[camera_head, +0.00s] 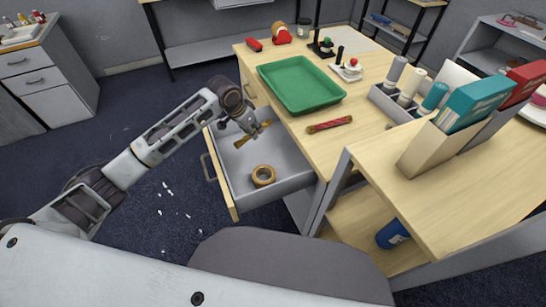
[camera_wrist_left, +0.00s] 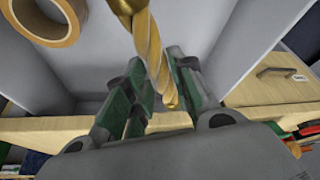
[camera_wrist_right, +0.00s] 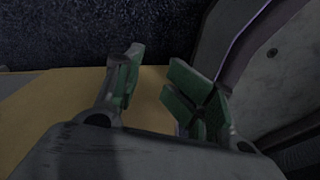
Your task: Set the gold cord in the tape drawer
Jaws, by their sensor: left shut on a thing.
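The gold cord (camera_head: 241,142) is a twisted gold length held in my left gripper (camera_head: 254,133), inside the opening of the pulled-out tape drawer (camera_head: 283,184). In the left wrist view the gold cord (camera_wrist_left: 148,45) runs between the green-padded fingers of my left gripper (camera_wrist_left: 150,100), which is shut on it. I cannot tell whether the cord touches the drawer floor. A tan tape roll (camera_head: 263,176) lies in the drawer near its front; it also shows in the left wrist view (camera_wrist_left: 70,25). My right gripper (camera_wrist_right: 155,85) is open and empty in the right wrist view.
A green tray (camera_head: 300,84) and a red cord (camera_head: 330,124) lie on the table above the drawer. A file holder (camera_head: 420,150) with teal and red boxes stands at the right. The drawer's middle floor is clear around the tape roll.

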